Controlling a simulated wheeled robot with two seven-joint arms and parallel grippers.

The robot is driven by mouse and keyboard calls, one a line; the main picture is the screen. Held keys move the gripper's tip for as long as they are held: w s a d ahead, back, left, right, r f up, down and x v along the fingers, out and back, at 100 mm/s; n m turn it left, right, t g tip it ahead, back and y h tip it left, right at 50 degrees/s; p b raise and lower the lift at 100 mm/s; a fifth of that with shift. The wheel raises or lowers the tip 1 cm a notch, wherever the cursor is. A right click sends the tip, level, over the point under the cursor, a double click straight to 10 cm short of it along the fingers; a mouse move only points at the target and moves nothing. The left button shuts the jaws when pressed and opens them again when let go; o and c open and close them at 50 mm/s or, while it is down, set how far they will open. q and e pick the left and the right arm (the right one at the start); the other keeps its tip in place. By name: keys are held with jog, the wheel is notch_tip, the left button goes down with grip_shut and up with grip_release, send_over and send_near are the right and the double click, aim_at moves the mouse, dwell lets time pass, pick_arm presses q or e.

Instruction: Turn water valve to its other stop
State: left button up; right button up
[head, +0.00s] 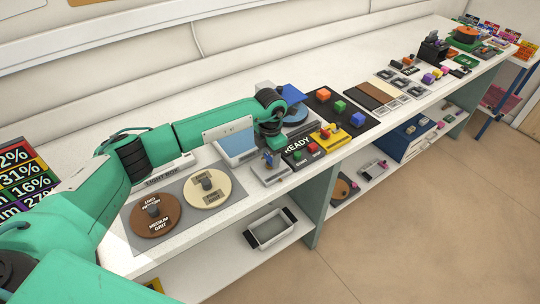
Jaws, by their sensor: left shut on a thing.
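The water valve (268,159) has a small blue handle on a pale grey base (276,179) near the front edge of the bench. My left arm reaches in from the left, and my left gripper (269,147) points down right over the valve. It is shut on the blue handle, and the gripper hides the top of it. At this size the angle of the handle between its stops is hard to tell. My right gripper is not in view.
Left of the valve are a brown grit disc (153,215) and a cream disc (207,189) on a grey mat. Right of it stand a panel marked READY (298,147) with red and green buttons and a yellow block (328,139). A dark tray (337,111) holds coloured cubes.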

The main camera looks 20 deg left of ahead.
pick_arm(q)
jog(key=m+b, duration=0.2)
jog(key=b, duration=0.1)
jog(key=m+b, duration=0.2)
jog(key=b, duration=0.1)
jog(key=m+b, duration=0.2)
jog(key=b, duration=0.1)
jog(key=shift+f+m, duration=0.25)
jog(key=shift+m, duration=0.15)
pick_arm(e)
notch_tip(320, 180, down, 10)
pick_arm(q)
jog(key=m+b, duration=0.6)
jog(key=shift+r, duration=0.1)
jog(key=m+b, duration=0.2)
jog(key=m, duration=0.2)
jog(key=shift+r+b, duration=0.15)
jog(key=shift+b, duration=0.2)
jog(key=shift+r+m, duration=0.1)
jog(key=shift+m, duration=0.4)
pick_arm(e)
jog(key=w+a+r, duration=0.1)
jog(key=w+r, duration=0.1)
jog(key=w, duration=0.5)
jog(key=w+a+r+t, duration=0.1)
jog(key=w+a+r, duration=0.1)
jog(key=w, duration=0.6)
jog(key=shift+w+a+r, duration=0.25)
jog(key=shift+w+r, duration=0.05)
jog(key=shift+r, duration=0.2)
